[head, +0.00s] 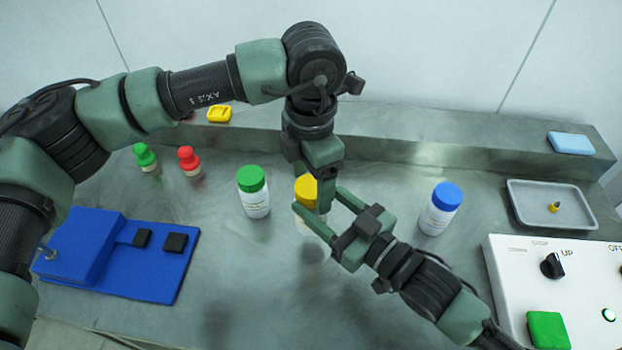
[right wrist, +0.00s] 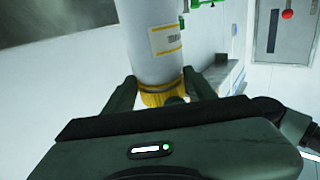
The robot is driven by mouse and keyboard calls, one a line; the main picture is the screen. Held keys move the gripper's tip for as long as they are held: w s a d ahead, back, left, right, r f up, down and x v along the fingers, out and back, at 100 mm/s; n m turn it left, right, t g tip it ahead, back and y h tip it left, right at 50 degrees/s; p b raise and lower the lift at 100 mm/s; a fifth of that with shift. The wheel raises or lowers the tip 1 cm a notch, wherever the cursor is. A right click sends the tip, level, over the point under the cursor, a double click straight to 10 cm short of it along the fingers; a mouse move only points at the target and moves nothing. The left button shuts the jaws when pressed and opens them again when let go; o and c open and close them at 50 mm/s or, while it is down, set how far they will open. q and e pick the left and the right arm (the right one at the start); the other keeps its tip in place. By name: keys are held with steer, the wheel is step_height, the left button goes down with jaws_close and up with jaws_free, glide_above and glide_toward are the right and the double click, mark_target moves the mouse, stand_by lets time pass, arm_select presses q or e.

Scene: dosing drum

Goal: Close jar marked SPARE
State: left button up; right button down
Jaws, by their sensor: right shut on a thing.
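A white jar with a yellow lid (head: 306,187) stands mid-bench, largely covered by my arms. My right gripper (head: 321,200) reaches in from the lower right, one finger on each side of it. In the right wrist view the fingers are shut on the yellow lid (right wrist: 160,97), and the white labelled body (right wrist: 157,42) shows above the lid in the picture. My left gripper (head: 322,190) points down over the same jar; its fingertips are hidden, so its opening cannot be told. Jar labels are too small to read, so I cannot tell which says SPARE.
A green-lidded jar (head: 253,192) stands close on the left, a blue-lidded jar (head: 440,209) on the right. Red (head: 189,160) and green (head: 145,156) knobbed items, a blue fixture (head: 118,255), a grey tray (head: 552,205) and a white control panel (head: 540,290) surround them. Front-middle bench is clear.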

arm_select(q)
steer(key=shift+r, duration=0.1)
steer(key=shift+r, duration=2.2)
steer(key=shift+c, duration=0.3)
steer(key=n, duration=0.1)
steer(key=r+n, duration=0.1)
steer(key=shift+r+n, duration=0.3)
steer(key=shift+n, duration=0.1)
steer(key=r+n, duration=0.1)
steer(key=n, duration=0.1)
steer(key=r+n, duration=0.1)
steer(key=shift+n, duration=0.4)
steer(key=shift+f, duration=0.15)
steer(key=shift+f, duration=3.95)
